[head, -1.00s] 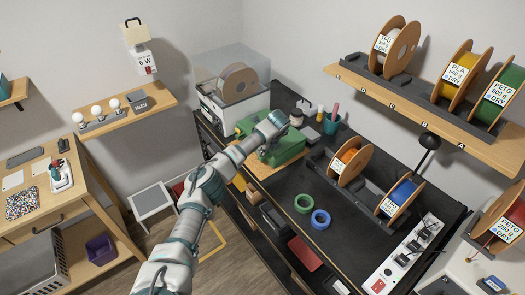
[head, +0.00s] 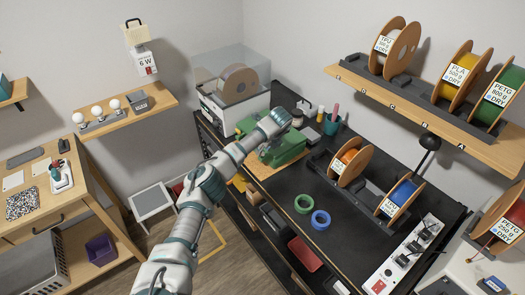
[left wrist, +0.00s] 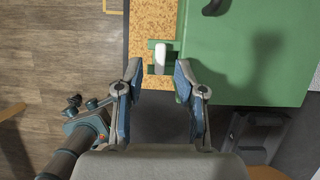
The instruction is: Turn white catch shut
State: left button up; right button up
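The white catch (left wrist: 160,58) is a small upright bar on the edge of a green case (left wrist: 250,50), seen in the left wrist view. My left gripper (left wrist: 158,74) is open, with its two fingertips on either side of the catch's near end and a gap on both sides. I cannot tell how deep the fingertips reach. In the head view the green case (head: 289,147) sits on the black bench, and my left wrist covers part of it; the catch is hidden there. My right gripper is not in view.
A tan cork mat (left wrist: 143,40) lies under the case. A printer-like box with a spool (head: 238,85) stands behind it. A spool rack (head: 362,187), green tape (head: 303,204) and blue tape (head: 320,219) lie to the right on the bench.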

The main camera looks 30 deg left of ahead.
pick_arm(q)
jog(key=v, duration=0.6)
jog(key=shift+s, duration=0.1)
dwell(0.4)
